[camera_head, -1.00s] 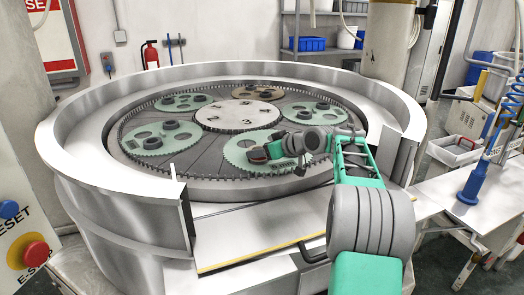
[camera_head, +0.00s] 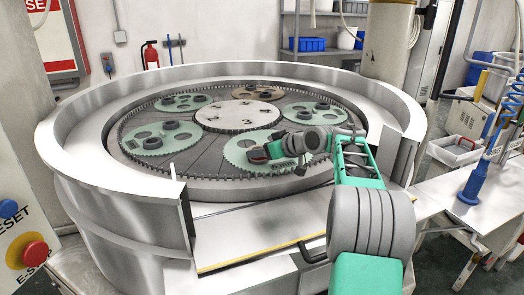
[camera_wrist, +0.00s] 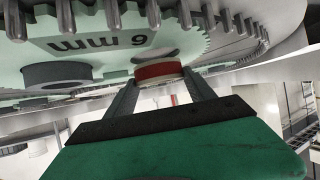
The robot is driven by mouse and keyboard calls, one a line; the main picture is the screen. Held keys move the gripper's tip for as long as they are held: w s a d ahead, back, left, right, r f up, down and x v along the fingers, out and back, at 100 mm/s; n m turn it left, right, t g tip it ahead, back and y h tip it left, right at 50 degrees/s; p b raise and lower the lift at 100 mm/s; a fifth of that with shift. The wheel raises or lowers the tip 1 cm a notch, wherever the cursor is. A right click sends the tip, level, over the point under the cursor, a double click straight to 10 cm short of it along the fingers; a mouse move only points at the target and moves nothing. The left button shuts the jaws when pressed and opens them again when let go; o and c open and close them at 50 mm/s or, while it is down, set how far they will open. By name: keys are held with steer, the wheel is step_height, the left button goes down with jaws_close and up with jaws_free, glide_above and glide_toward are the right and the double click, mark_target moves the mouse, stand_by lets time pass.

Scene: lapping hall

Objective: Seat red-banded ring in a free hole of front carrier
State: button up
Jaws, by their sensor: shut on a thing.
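The front carrier (camera_head: 236,154) is a pale green toothed disc on the dark lapping plate, and it fills the top of the wrist view (camera_wrist: 185,45) with an upside-down "6 mm" mark. My gripper (camera_wrist: 161,84) is shut on the red-banded ring (camera_wrist: 158,71), one finger on each side. The ring is at the carrier's surface; I cannot tell whether it lies in a hole. A grey ring (camera_wrist: 57,75) sits at the carrier to the left of my fingers.
Several other carriers lie around the pale centre disc (camera_head: 240,115), including the left one (camera_head: 160,138) with dark rings. A high steel rim (camera_head: 75,140) encloses the plate, with a gap at the front by a pale shelf (camera_head: 260,228). Carrier teeth and pins (camera_wrist: 153,14) stand close above my fingers.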

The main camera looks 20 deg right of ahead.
steer(key=shift+f+b, duration=0.65)
steer(key=shift+f, duration=0.15)
steer(key=o, duration=1.9)
steer(key=b+v, duration=0.1)
steer(key=v, duration=0.6)
steer(key=shift+s+d+r, duration=0.15)
steer(key=shift+s, duration=0.2)
